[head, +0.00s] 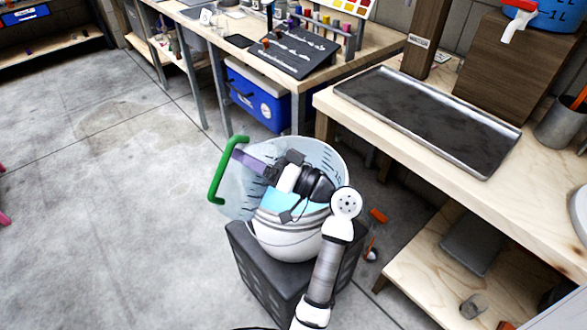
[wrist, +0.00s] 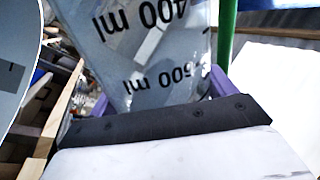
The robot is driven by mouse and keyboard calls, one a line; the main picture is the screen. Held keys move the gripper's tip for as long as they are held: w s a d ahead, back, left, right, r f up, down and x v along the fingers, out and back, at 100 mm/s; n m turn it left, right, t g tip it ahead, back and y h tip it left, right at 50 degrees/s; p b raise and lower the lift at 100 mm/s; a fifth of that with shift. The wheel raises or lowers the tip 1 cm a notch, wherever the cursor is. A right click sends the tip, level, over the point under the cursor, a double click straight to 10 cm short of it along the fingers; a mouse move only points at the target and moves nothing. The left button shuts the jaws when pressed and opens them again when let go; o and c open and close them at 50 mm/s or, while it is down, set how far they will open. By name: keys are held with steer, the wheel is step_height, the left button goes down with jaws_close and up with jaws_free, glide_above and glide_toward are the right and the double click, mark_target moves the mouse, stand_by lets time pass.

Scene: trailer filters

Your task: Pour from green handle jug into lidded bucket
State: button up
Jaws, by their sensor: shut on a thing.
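The green handle jug (head: 235,200) is clear, with measuring marks, and is held above a white bucket (head: 285,241). Its green handle (head: 216,170) points left in the head view. In the wrist view the jug wall (wrist: 155,50) shows upside-down ml marks, with the handle (wrist: 228,35) to its right. My gripper (head: 254,162) has purple fingers and is shut on the jug. A light blue patch (head: 295,203) shows near the bucket's top; I cannot tell whether it is liquid. The arm and jug hide most of the bucket's opening, and no lid can be made out.
The bucket stands on a dark grey crate (head: 262,272). A wooden bench with a metal tray (head: 425,120) is close on the right. A blue cooler (head: 257,98) is under the rear bench. The concrete floor (head: 110,220) on the left is clear.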

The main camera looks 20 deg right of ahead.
steer(key=shift+d+f+m+p, duration=0.15)
steer(key=shift+f+m+p, duration=0.2)
steer(key=shift+m, duration=0.25)
steer(key=shift+w+d+f+m+t, duration=0.1)
steer(key=shift+f+m+t, duration=0.2)
steer(key=shift+f, duration=0.05)
steer(key=shift+f, duration=0.1)
steer(key=shift+w+d+f+m+t+h+p, duration=0.1)
steer(key=shift+d+f+m+t+h+p, duration=0.2)
steer(key=shift+m+p, duration=0.6)
steer(key=shift+w+a+m+t+h+p, duration=0.1)
steer(key=shift+m+t+p, duration=0.25)
steer(key=shift+m+p, duration=0.55)
steer(key=shift+d+f+m+t+h+p, duration=0.2)
steer(key=shift+m+t+p, duration=0.15)
steer(key=shift+m+p, duration=0.55)
stand_by(3.8)
